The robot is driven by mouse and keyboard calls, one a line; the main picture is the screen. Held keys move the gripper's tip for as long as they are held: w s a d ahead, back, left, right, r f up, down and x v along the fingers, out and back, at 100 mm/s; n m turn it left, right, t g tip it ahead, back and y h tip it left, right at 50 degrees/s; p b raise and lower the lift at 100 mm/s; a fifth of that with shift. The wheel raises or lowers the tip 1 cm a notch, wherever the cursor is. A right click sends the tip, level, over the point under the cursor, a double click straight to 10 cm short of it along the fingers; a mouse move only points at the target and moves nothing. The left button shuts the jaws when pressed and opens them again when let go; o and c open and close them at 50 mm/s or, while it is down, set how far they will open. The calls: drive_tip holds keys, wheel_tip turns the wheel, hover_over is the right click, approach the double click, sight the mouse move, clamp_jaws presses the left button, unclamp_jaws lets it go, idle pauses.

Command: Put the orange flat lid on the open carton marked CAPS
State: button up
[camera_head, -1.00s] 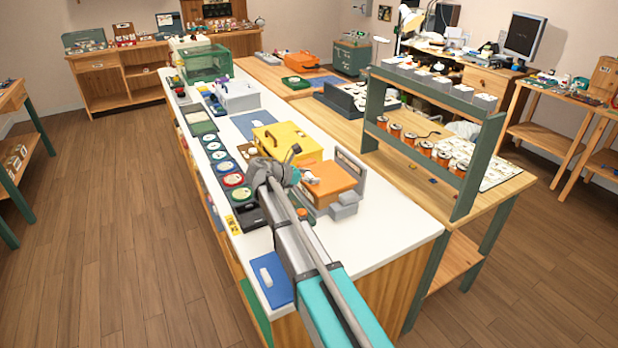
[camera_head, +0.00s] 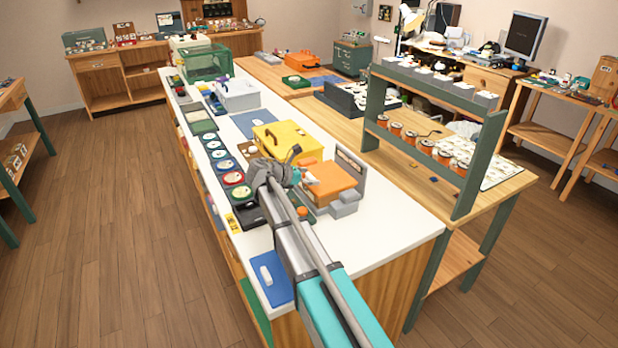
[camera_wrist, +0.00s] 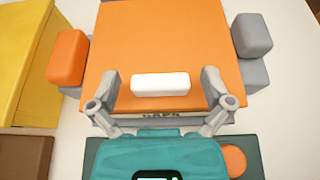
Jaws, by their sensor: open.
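The orange flat lid (camera_wrist: 165,40) fills the upper middle of the wrist view. It lies over a grey carton whose front edge shows below it with partly hidden CAPS lettering (camera_wrist: 160,115). I cannot tell how exactly its edges are seated. A white grip block (camera_wrist: 160,85) stands on the lid near its front edge. My gripper (camera_wrist: 161,87) is open, with one finger on each side of the white block and gaps between. In the head view my gripper (camera_head: 291,173) is beside the orange lid (camera_head: 332,180), and my wrist hides its near left part.
A yellow box (camera_wrist: 25,50) stands close on the left. Grey blocks flank the carton, the left with an orange top (camera_wrist: 68,57), the right plain grey (camera_wrist: 251,35). A grey panel (camera_head: 352,168) stands behind it. The white counter (camera_head: 375,235) is clear at the front right.

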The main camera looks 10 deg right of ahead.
drive_tip(key=shift+r, duration=0.15)
drive_tip(key=shift+r+p, duration=0.35)
drive_tip(key=shift+p, duration=0.1)
drive_tip(key=shift+s+a+r, duration=0.1)
drive_tip(key=shift+a+r, duration=0.1)
drive_tip(key=shift+a, duration=0.1)
drive_tip(key=p+v, duration=0.4)
drive_tip(key=v, duration=0.7)
drive_tip(key=shift+s+a, duration=0.1)
